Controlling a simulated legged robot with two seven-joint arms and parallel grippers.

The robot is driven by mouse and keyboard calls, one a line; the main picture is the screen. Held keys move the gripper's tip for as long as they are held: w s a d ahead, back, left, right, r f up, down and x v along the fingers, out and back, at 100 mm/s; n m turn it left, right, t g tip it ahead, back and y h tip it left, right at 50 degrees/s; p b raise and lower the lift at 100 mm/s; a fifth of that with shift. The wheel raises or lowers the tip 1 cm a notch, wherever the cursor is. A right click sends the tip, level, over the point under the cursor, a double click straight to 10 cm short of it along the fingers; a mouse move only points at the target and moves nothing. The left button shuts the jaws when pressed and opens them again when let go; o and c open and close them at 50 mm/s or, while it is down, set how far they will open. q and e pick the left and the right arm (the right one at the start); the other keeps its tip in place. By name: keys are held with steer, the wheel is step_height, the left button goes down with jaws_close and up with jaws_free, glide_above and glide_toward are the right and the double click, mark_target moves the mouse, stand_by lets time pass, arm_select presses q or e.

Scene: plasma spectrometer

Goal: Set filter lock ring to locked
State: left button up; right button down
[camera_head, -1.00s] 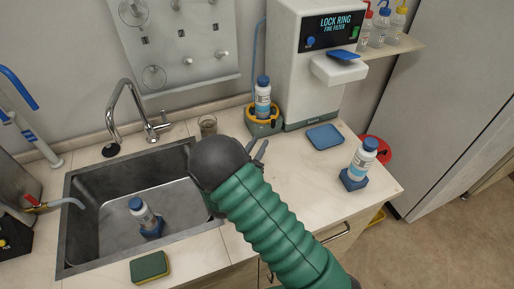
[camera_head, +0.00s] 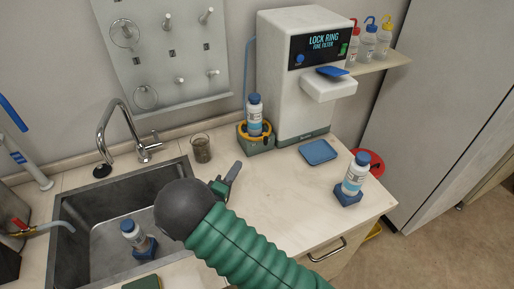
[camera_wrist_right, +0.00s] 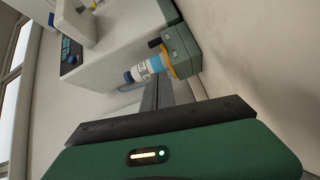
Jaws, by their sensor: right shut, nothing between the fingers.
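The filter lock ring (camera_head: 242,129) is a yellow-orange ring on a grey-green base (camera_head: 257,146) left of the white machine. A white bottle with a blue cap (camera_head: 254,118) stands upright in it. The machine's display (camera_head: 325,43) reads "LOCK RING FINE FILTER". In the right wrist view the ring (camera_wrist_right: 164,65) and base (camera_wrist_right: 182,50) appear sideways, beyond the fingers. My right gripper (camera_head: 234,172) is shut and empty, in front of the base and apart from it. My left gripper is not in view.
A beaker (camera_head: 201,149) stands left of the base, behind the sink (camera_head: 67,215). A blue tray (camera_head: 318,151) lies to the right. Another bottle (camera_head: 355,174) stands on a blue base near the counter's right edge. The counter between my arm and the tray is clear.

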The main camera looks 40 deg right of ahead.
steer(key=shift+w+a+n, duration=0.1)
steer(key=shift+a+n, duration=0.25)
steer(key=shift+n, duration=0.75)
steer(key=shift+w+d, duration=0.1)
steer(key=shift+d, duration=0.2)
steer(key=x, duration=0.8)
steer(key=shift+d, duration=0.2)
steer(key=d+p, duration=0.1)
steer(key=d, duration=0.3)
steer(key=shift+s+d+f, duration=0.1)
steer(key=shift+s+d, duration=0.25)
steer(key=shift+s, duration=0.05)
